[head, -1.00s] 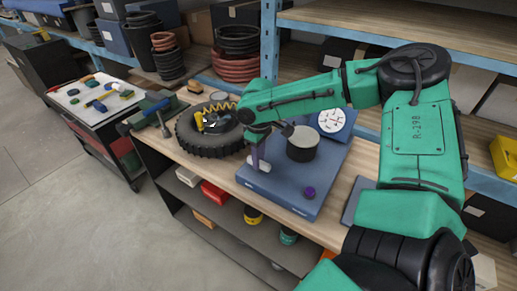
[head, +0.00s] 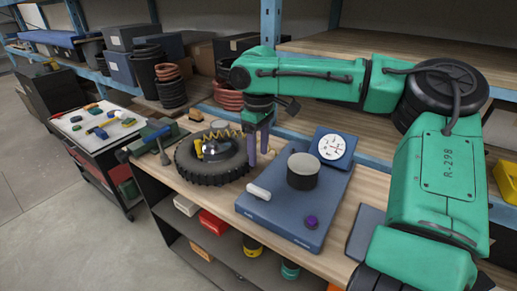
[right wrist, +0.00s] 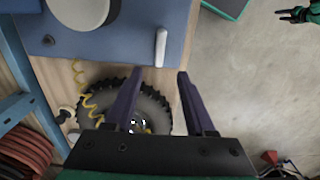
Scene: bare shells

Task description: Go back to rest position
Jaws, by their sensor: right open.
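My right arm reaches in from the right in the head view. Its gripper (head: 258,150) points down with its two purple fingers apart and nothing between them. It hangs between the black tyre (head: 212,178) and the blue device (head: 285,232). In the right wrist view the open fingers (right wrist: 160,75) show in front of the tyre and the device's edge. A dark gripper, seemingly my left one (right wrist: 296,14), is small at that view's top right corner, too small to judge its jaws. It is out of the head view.
The device carries a white bar (head: 259,191), a dark round drum (head: 303,172), a dial (head: 332,147) and a purple knob (head: 311,222). A tool cart (head: 95,128) stands left. Shelves with bins and hoses line the back. Open floor lies in front.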

